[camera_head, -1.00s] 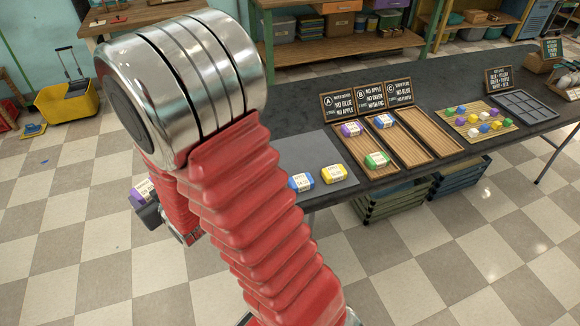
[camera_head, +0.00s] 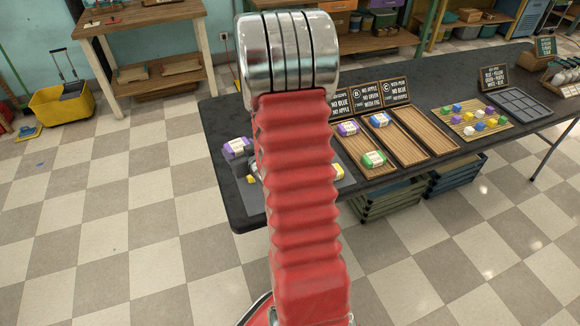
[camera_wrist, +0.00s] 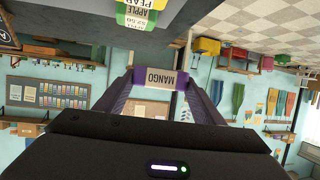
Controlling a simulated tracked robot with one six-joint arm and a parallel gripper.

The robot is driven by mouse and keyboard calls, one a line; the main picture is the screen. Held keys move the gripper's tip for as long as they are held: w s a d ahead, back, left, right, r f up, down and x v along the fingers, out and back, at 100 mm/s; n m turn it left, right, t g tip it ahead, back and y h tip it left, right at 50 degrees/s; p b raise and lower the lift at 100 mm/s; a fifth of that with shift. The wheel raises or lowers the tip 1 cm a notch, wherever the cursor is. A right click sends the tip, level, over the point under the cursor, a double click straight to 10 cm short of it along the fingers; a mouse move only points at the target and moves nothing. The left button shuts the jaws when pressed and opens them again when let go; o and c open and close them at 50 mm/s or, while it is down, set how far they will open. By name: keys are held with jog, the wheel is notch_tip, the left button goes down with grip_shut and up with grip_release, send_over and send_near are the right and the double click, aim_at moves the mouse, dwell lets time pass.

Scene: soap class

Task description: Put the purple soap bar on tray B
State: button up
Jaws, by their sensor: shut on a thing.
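Tray C (camera_head: 431,140), on the right, is empty.
Signs (camera_head: 367,98) stand behind the trays. A mat of coloured blocks (camera_head: 477,122) and a dark divided tray (camera_head: 518,104) lie farther right.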

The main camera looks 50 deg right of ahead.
jog(key=s+d+f+m+g+h, duration=0.1)
jog(key=s+d+m+h, duration=0.1)
jog(key=s+d, duration=0.8)
jog(key=d, duration=0.3)
jog(key=shift+f, duration=0.4)
jog(key=shift+d, duration=0.1)
jog(key=shift+f, duration=2.9)
jog(key=shift+f, duration=0.1)
jog(key=shift+f, duration=2)
jog(key=o, duration=1.1)
jog(key=shift+f, duration=0.1)
jog(key=shift+o, duration=0.2)
